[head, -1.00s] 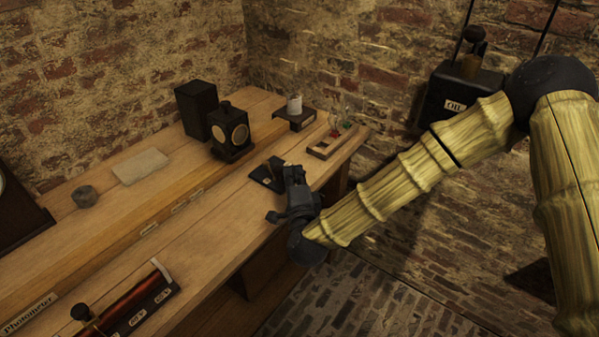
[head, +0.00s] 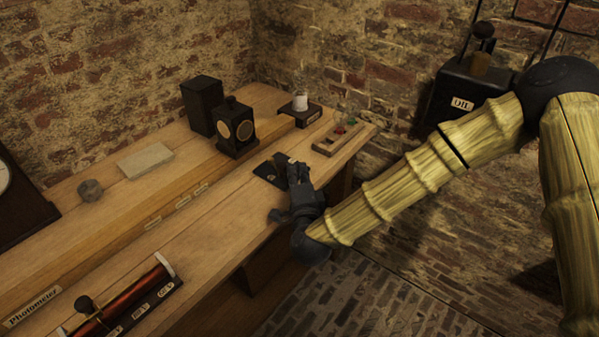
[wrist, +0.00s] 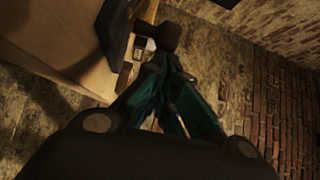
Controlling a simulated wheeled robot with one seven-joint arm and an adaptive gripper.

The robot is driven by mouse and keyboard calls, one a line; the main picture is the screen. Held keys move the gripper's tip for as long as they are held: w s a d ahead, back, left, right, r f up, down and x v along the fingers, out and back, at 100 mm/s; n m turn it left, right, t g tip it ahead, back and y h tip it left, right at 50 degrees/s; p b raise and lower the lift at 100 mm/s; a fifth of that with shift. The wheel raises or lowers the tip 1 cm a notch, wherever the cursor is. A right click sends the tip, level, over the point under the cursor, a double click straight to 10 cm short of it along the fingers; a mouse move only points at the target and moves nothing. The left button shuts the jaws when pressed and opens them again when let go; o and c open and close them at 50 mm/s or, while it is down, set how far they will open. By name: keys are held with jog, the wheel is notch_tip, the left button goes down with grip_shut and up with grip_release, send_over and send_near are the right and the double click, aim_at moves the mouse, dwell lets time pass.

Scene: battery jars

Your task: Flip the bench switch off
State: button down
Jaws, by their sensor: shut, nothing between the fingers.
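The bench switch shows in the head view as a dark base plate (head: 268,174) lying on the bench near its front edge. A dark piece (head: 281,158), which looks like its handle, stands at the plate's far right side, by my fingertips. My gripper (head: 294,170) is shut and empty, at the right side of the plate, and covers part of it. In the wrist view the closed fingers (wrist: 165,62) point at a dark brown block (wrist: 166,37), which looks like the switch handle. I cannot tell whether they touch.
A red coil (head: 130,300) lies at the near left. The middle of the bench (head: 190,225) is bare.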

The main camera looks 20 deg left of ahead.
jog(key=b+v, duration=0.1)
jog(key=v, duration=0.8)
jog(key=shift+d, duration=0.35)
jog(key=shift+s+r, duration=0.1)
jog(key=s+d+f+n+g+h+p, duration=0.2)
jog(key=s+d+f+n+g, duration=0.25)
jog(key=d+f, duration=0.55)
jog(key=s+d+f+n+g+h+p, duration=0.15)
jog(key=s+d+f+n+g, duration=0.35)
jog(key=f, duration=0.8)
jog(key=s+d+f+n+g+h+p, duration=0.1)
jog(key=s+d+f+g+h, duration=0.1)
jog(key=s+d, duration=0.7)
jog(key=s+d+f+n+g+h+p, duration=0.1)
jog(key=s+d+f+g, duration=0.3)
jog(key=s+d, duration=0.5)
jog(key=d+g+h+p, duration=0.1)
jog(key=d, duration=0.5)
jog(key=shift+s+d+f, duration=0.15)
jog(key=shift+d+f, duration=0.05)
jog(key=shift+f, duration=0.2)
jog(key=shift+h, duration=0.25)
